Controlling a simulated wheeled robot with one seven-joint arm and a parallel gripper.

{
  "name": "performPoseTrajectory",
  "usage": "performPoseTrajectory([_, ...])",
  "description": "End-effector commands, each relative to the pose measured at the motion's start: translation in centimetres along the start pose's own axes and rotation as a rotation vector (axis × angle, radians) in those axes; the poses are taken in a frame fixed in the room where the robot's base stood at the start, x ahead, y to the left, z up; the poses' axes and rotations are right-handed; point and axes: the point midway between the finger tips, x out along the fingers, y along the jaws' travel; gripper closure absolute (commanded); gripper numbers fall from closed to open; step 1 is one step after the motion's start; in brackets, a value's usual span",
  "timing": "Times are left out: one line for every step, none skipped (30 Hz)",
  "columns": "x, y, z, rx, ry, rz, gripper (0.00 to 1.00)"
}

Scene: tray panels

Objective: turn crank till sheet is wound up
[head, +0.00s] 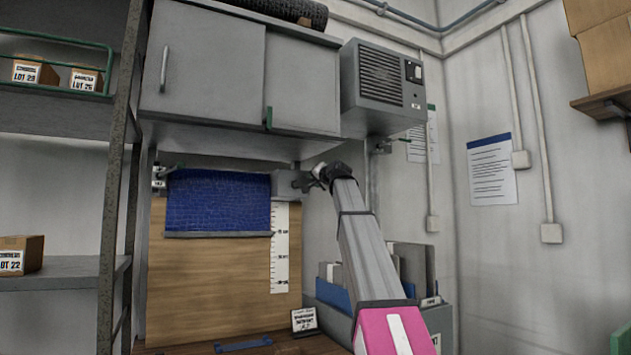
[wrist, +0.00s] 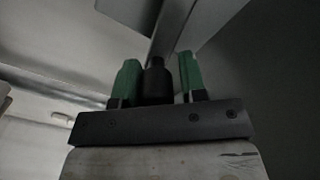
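The blue sheet (head: 218,200) hangs from under the grey cabinet, in front of a wooden board. Its bottom bar (head: 218,234) lies level with the upper part of the white scale (head: 280,260). My gripper (head: 322,173) is at the right end of the sheet's roller and hides most of the crank there. In the wrist view its two green fingers (wrist: 157,72) stand on either side of the crank's black knob (wrist: 156,84). The left finger is close against the knob; a narrow gap shows at the right finger.
The grey cabinet (head: 205,65) and a vented box (head: 382,85) hang just above my gripper. A bin of folders (head: 430,300) stands below my arm. A shelf (head: 60,285) with boxes is at the left, and a small label card (head: 304,319) stands on the bench.

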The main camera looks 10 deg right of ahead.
Motion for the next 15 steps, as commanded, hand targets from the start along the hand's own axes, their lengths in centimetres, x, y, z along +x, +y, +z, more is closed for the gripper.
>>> performPoseTrajectory([-0.03, 0.12, 0.11, -0.005, -0.002, 0.003, 1.0])
performPoseTrajectory([-0.04, 0.13, 0.13, -0.005, -0.003, 0.003, 1.0])
performPoseTrajectory([-0.04, 0.14, 0.14, -0.006, -0.003, 0.004, 1.0])
performPoseTrajectory([-0.04, 0.15, 0.15, -0.006, -0.003, 0.004, 1.0])
performPoseTrajectory([-0.05, 0.16, 0.17, -0.006, -0.003, 0.004, 1.0])
performPoseTrajectory([-0.06, 0.18, 0.19, -0.006, -0.004, 0.004, 1.0])
performPoseTrajectory([-0.06, 0.2, 0.2, -0.004, -0.004, 0.005, 1.0])
performPoseTrajectory([-0.07, 0.23, 0.23, -0.002, -0.004, 0.005, 1.0])
performPoseTrajectory([-0.07, 0.28, 0.26, 0.003, -0.005, 0.005, 1.0])
performPoseTrajectory([-0.08, 0.33, 0.29, 0.008, -0.005, 0.005, 1.0])
performPoseTrajectory([-0.08, 0.39, 0.33, 0.014, -0.005, 0.005, 1.0])
performPoseTrajectory([-0.09, 0.48, 0.39, 0.024, -0.005, 0.006, 1.0])
performPoseTrajectory([-0.1, 0.55, 0.44, 0.034, -0.005, 0.006, 1.0])
performPoseTrajectory([-0.11, 0.64, 0.5, 0.047, -0.005, 0.006, 1.0])
performPoseTrajectory([-0.12, 0.78, 0.59, 0.064, -0.006, 0.006, 1.0])
